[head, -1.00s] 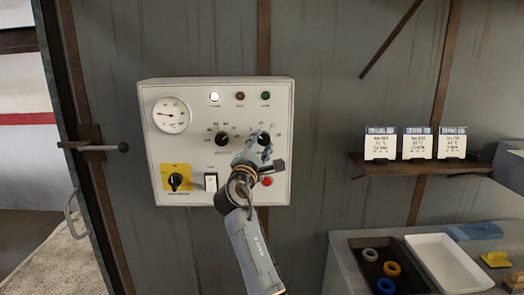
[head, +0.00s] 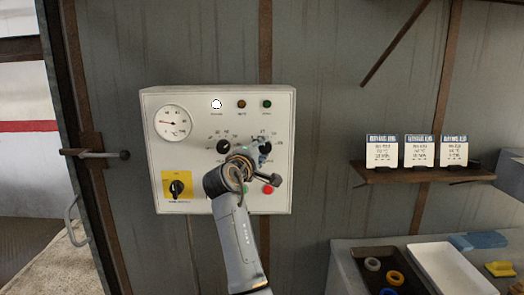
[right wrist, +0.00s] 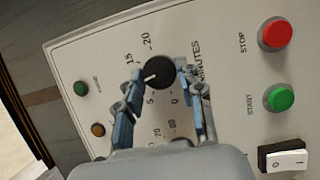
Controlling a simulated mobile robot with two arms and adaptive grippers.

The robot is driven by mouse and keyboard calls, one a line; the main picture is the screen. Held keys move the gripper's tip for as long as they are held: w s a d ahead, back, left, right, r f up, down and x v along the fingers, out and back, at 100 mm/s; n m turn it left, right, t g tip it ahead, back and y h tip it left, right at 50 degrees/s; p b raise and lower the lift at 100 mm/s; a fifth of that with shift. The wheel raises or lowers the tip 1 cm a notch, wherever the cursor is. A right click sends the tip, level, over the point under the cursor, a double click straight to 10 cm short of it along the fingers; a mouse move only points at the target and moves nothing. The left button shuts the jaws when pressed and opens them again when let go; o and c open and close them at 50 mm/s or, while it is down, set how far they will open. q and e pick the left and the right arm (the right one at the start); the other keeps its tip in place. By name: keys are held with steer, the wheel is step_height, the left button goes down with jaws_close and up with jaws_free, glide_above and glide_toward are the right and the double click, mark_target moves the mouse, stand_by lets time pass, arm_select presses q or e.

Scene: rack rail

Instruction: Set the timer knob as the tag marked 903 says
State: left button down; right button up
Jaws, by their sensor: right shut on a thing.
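The timer knob (right wrist: 157,73) is black with a white pointer line, on the white control panel (right wrist: 225,60) with a "MINUTES" scale. My right gripper (right wrist: 160,74) has its blue fingers on either side of it, shut on it. The pointer aims left and slightly down in the wrist view, between the 5 and the 15; the left finger hides the scale there. In the head view the knob (head: 265,147) shows partly behind my right gripper (head: 260,153). Three white tags (head: 381,151) stand on a shelf; their print is too small to read surely. My left gripper is out of view.
The panel also has a second black knob (head: 223,146), a dial gauge (head: 173,122), a yellow-plated switch (head: 177,189), a red button (right wrist: 276,32), a green button (right wrist: 279,97) and a rocker switch (right wrist: 284,160). At lower right are trays (head: 452,272) and rings.

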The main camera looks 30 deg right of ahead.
steer(key=shift+f, duration=0.1)
stand_by(0.3)
steer(key=o, duration=1.2)
steer(key=shift+c, duration=0.2)
steer(key=v, duration=1.2)
